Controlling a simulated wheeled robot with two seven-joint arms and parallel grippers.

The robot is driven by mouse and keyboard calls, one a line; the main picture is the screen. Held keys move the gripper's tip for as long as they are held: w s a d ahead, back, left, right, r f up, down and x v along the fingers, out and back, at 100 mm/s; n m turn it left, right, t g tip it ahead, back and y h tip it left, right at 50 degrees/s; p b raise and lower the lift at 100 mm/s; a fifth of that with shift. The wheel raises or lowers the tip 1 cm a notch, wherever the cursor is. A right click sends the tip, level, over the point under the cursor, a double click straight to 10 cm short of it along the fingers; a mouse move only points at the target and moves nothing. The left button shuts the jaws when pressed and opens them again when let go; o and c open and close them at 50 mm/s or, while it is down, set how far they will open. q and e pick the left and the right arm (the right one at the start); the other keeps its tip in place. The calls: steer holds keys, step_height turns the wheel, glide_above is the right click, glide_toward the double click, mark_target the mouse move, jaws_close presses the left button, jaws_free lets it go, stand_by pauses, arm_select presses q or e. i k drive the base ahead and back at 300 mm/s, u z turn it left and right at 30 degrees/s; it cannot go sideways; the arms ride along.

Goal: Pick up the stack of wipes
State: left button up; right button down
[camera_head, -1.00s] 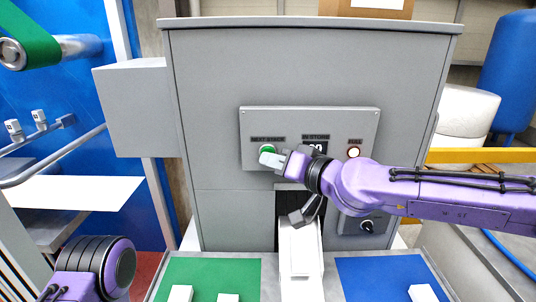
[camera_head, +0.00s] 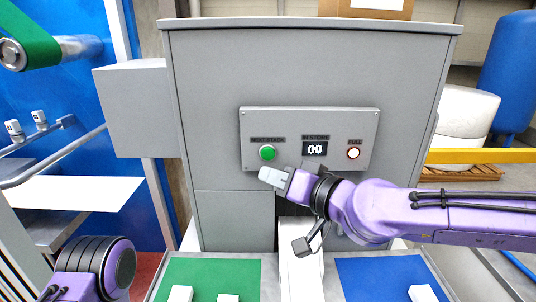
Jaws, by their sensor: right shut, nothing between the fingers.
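My right gripper (camera_head: 272,178) is shut and empty, in front of the grey machine just below the green button (camera_head: 267,152). A white chute (camera_head: 290,285) comes out of the dark slot under the panel. Whether a stack of wipes lies on it I cannot tell, as my right wrist hides part of it. Small white blocks, perhaps stacks of wipes, lie on the green mat (camera_head: 215,272) and the blue mat (camera_head: 385,275), cut off by the lower edge. Part of my left arm shows at lower left; its gripper is out of view.
The grey machine (camera_head: 225,80) fills the middle, its control panel (camera_head: 345,117) holding a display (camera_head: 315,149) reading 00 and a lit white lamp (camera_head: 354,153). A metal rail (camera_head: 60,158) and white sheet (camera_head: 85,192) stand left. A yellow beam (camera_head: 480,156) runs right.

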mark_target(300, 289)
steer(key=k, duration=1)
